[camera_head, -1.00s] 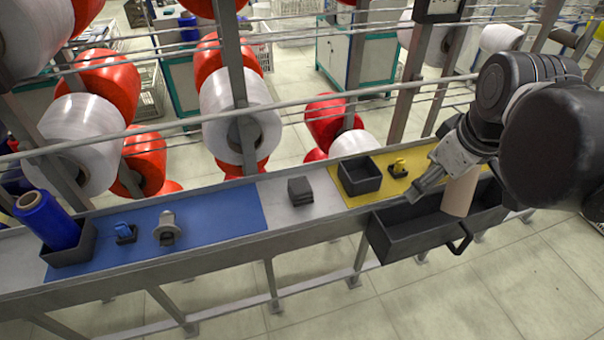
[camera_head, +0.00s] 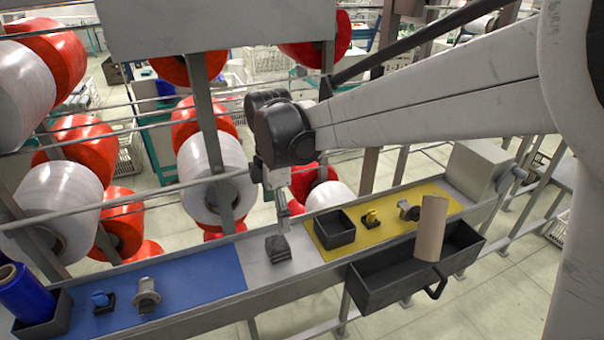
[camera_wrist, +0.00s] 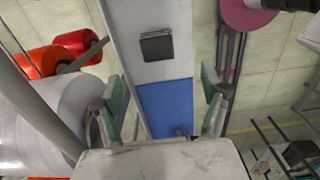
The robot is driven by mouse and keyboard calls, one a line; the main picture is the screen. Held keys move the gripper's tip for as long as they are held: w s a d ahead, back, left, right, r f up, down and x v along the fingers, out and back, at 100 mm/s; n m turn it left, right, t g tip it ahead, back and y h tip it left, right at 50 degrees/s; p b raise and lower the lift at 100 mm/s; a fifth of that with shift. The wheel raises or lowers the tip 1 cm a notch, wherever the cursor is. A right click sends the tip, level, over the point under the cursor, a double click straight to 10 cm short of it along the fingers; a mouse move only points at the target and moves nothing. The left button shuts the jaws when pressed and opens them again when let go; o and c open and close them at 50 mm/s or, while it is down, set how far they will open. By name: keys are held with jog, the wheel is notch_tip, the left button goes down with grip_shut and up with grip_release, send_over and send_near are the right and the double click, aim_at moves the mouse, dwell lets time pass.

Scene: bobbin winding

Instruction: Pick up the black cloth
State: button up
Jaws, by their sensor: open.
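The black cloth (camera_head: 278,248) is a small folded dark stack lying on the bare grey strip between the blue mat and the yellow mat. In the wrist view the cloth (camera_wrist: 157,46) shows as a dark square near the top, ahead of the fingers. My gripper (camera_head: 284,212) points down just above and behind the cloth in the head view. In the wrist view my gripper (camera_wrist: 163,100) is open, with its two green-padded fingers wide apart and nothing between them. The exact height over the cloth is hard to tell.
A small black box (camera_head: 334,238) and a yellow part (camera_head: 371,218) are on the yellow mat. A large black tray (camera_head: 370,290) holds a tan tube (camera_head: 431,228). The blue mat (camera_head: 205,278) carries small parts. Rails and large white spools (camera_head: 213,172) stand behind.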

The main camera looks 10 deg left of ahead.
aim_at(278, 242)
notch_tip(278, 242, down, 8)
jog(key=shift+f, duration=0.25)
jog(key=shift+w+a+f+p, duration=0.15)
jog(key=shift+f+p, duration=0.2)
jog(key=shift+f, duration=0.95)
jog(key=shift+w+f+p, duration=0.1)
jog(key=shift+f+p, duration=0.25)
jog(key=shift+f, duration=0.95)
jog(key=c, duration=1.2)
jog(key=shift+c, duration=0.2)
